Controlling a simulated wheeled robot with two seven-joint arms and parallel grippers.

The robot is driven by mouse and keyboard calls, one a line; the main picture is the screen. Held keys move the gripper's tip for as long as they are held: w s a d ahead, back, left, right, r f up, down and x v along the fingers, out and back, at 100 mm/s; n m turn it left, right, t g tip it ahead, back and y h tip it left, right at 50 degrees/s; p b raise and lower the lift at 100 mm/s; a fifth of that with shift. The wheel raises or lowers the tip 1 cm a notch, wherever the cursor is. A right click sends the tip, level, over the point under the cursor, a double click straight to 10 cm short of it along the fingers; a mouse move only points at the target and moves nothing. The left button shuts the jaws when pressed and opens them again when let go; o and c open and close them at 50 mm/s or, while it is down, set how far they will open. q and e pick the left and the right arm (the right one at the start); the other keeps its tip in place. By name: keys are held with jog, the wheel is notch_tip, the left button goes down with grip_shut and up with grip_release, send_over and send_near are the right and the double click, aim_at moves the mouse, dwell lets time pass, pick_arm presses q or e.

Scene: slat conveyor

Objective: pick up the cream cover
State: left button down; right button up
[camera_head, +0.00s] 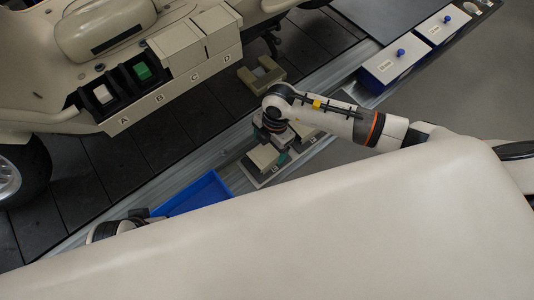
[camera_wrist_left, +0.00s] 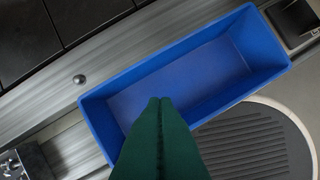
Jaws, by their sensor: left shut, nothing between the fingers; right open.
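A cream cover (camera_head: 262,158) lies on a light plate beside the conveyor, and a second cream cover (camera_head: 304,133) lies just to its right. My right gripper (camera_head: 281,150) is open, pointing down at these covers; a green finger shows between them. Its wrist hides part of both covers, and I cannot tell whether a finger touches one. On the cream vehicle, bins A (camera_head: 103,96) and B (camera_head: 142,71) stand open, with a white block and a green block inside. Bins C and D have cream lids (camera_head: 177,50). My left gripper (camera_wrist_left: 160,101) is shut and empty, above a blue tray.
The blue tray (camera_head: 222,191) is empty and also shows in the left wrist view (camera_wrist_left: 101,117). A cream bracket (camera_head: 247,78) lies on the dark slats. Two white-lidded boxes with blue knobs (camera_head: 401,52) stand at upper right. A cream surface fills the lower foreground.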

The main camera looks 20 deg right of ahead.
aim_at(267, 151)
jog(key=shift+a+f, duration=0.2)
jog(key=shift+f, duration=0.7)
jog(key=shift+a+f+b, duration=0.1)
jog(key=shift+f+b, duration=0.3)
jog(key=f, duration=0.1)
jog(key=f+b, duration=0.1)
jog(key=f, duration=0.1)
jog(key=shift+s+a+f, duration=0.1)
jog(key=shift+a+f, duration=0.15)
jog(key=shift+a, duration=0.05)
pick_arm(q)
jog(key=shift+s+a+r, duration=0.1)
jog(key=shift+s+r, duration=0.35)
jog(key=shift+r, duration=0.3)
pick_arm(e)
jog(key=shift+c, duration=0.5)
jog(key=c, duration=1)
jog(key=shift+r, duration=0.1)
